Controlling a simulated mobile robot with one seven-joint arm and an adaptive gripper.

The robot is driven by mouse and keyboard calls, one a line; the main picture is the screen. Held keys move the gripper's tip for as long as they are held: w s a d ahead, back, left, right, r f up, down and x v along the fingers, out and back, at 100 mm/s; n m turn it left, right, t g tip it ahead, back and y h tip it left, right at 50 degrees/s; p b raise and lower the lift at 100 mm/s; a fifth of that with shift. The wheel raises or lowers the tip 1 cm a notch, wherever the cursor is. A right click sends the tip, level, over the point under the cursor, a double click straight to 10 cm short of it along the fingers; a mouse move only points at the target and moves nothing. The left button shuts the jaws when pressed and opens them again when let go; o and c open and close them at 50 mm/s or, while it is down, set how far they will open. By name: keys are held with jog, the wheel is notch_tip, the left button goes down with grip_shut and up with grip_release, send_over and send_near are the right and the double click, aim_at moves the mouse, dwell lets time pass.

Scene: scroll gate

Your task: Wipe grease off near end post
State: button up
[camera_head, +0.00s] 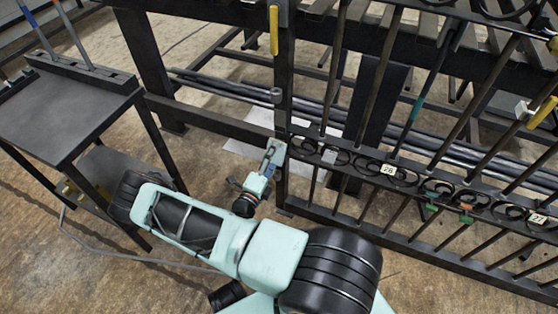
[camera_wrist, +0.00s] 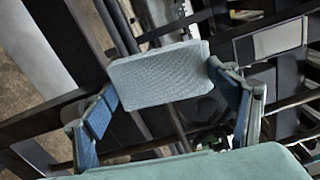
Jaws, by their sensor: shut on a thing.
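The near end post (camera_head: 284,72) is a dark upright bar at the left end of the scroll gate (camera_head: 430,185). My gripper (camera_head: 272,157) is at the left side of the post's lower part, close to it; I cannot tell whether it touches. In the wrist view, my gripper (camera_wrist: 161,77) is shut on a pale blue-green textured pad (camera_wrist: 158,74), with one blue-lined finger at each side. I cannot make out any grease on the post; the pad and gripper hide part of what lies behind them.
A dark table (camera_head: 60,110) with a slotted rack (camera_head: 80,72) stands at the left. A yellow handle (camera_head: 273,30) and a grey knob (camera_head: 277,95) are on the post. Number tags, including 26 (camera_head: 388,169), and colored clips mark the gate. Pale sheets (camera_head: 255,147) lie on the floor behind.

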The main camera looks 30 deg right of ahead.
jog(key=shift+w+a+r, duration=0.1)
jog(key=shift+w+r, duration=0.15)
jog(key=shift+w, duration=0.25)
jog(key=v, duration=0.6)
jog(key=shift+s+f+p, duration=0.15)
jog(key=shift+s+p, duration=0.05)
jog(key=shift+p, duration=0.1)
jog(key=shift+v, duration=1.5)
